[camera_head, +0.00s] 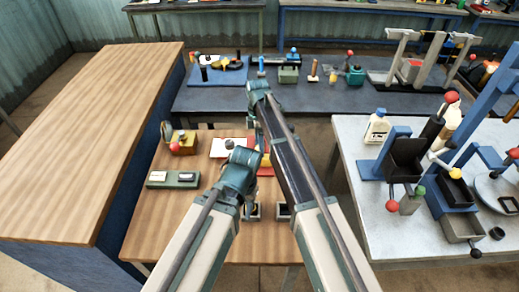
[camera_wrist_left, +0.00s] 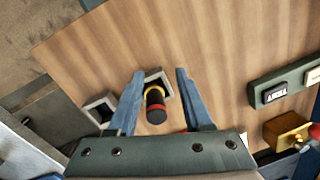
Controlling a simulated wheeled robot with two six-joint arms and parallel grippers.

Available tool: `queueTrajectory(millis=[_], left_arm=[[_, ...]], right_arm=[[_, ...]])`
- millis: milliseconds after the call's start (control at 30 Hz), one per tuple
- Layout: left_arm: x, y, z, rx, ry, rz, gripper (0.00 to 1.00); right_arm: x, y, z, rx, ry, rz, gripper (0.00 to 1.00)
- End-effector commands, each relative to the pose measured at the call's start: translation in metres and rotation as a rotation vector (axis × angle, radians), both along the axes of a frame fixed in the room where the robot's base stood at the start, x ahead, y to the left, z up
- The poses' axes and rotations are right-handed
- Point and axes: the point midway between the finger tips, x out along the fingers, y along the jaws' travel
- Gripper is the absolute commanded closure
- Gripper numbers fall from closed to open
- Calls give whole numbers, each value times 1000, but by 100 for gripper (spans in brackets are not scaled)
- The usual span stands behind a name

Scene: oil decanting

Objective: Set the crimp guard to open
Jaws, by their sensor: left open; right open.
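I cannot tell for certain which part is the crimp guard. A brass-coloured box with a red knob (camera_head: 181,143) stands at the wooden table's back left; it also shows at the right edge of the left wrist view (camera_wrist_left: 287,128). My left gripper (camera_wrist_left: 158,72) is open, its blue fingers on either side of a dark cylinder with yellow and red rings (camera_wrist_left: 155,103). Contact with the cylinder cannot be told. The cylinder is at a grey square holder (camera_wrist_left: 152,77). My right gripper (camera_head: 260,142) is open over the wooden table, partly hidden by my arm.
A green base with two labelled plates (camera_head: 173,179) lies on the wooden table. A second grey holder (camera_wrist_left: 100,108) is beside the first. A dark bench (camera_head: 215,101) with tools is behind; a pale table (camera_head: 352,140) with a press is at right. The left worktop (camera_head: 85,140) is clear.

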Motion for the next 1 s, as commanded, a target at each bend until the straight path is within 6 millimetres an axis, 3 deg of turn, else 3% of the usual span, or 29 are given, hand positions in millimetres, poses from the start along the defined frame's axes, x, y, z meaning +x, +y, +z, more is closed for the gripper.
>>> queueTrajectory(millis=[200,600,1000], left_arm=[[0,0,1,0,0,0,50],[0,0,1,0,0,0,50],[0,0,1,0,0,0,50]], right_arm=[[0,0,1,0,0,0,26],[0,0,1,0,0,0,98],[0,0,0,0,0,0,100]])
